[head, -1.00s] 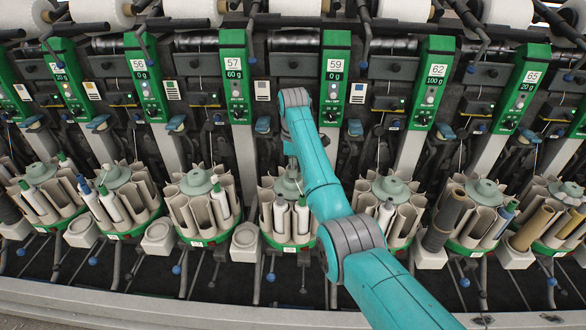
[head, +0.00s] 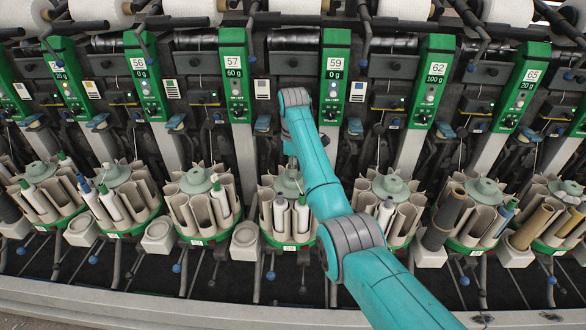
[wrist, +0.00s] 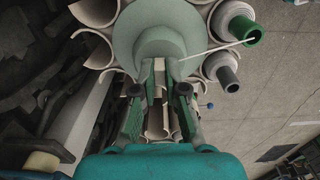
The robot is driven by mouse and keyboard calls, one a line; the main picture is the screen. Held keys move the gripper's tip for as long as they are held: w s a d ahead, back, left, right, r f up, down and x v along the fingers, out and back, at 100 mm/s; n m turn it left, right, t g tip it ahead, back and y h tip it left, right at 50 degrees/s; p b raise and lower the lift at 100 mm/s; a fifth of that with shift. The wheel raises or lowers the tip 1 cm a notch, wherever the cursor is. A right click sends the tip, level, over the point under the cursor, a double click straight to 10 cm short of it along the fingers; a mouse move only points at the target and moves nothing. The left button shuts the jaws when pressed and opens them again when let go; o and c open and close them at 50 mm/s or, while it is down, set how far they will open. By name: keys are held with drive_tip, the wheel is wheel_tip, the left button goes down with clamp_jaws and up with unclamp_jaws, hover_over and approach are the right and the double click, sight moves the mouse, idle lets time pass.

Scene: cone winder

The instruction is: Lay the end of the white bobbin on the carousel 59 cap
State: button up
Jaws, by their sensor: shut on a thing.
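The carousel (head: 264,203) below and left of the panel marked 59 (head: 335,65) has a round grey-green cap (head: 287,185); the cap fills the top of the wrist view (wrist: 150,25). Two white bobbins stand in its pockets: one with a green tube end (head: 301,216), also in the wrist view (wrist: 238,22), and one with a grey tube end (wrist: 222,68). A white thread (wrist: 215,48) runs from the green-ended bobbin across the cap's edge to my gripper (wrist: 163,65). My gripper is shut on the thread's end, at the cap; whether it touches the cap is unclear.
Similar carousels stand close on both sides, the left one (head: 180,207) and the right one (head: 410,212). Green panels and winder machinery rise behind. A small square cream holder (head: 245,237) stands at the carousel's left. Open floor shows at the wrist view's right.

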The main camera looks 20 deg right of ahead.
drive_tip(key=shift+f, duration=0.1)
idle(0.3)
drive_tip(key=o, duration=0.7)
drive_tip(key=shift+o, duration=0.5)
drive_tip(key=o, duration=0.4)
drive_tip(key=shift+r, duration=3.5)
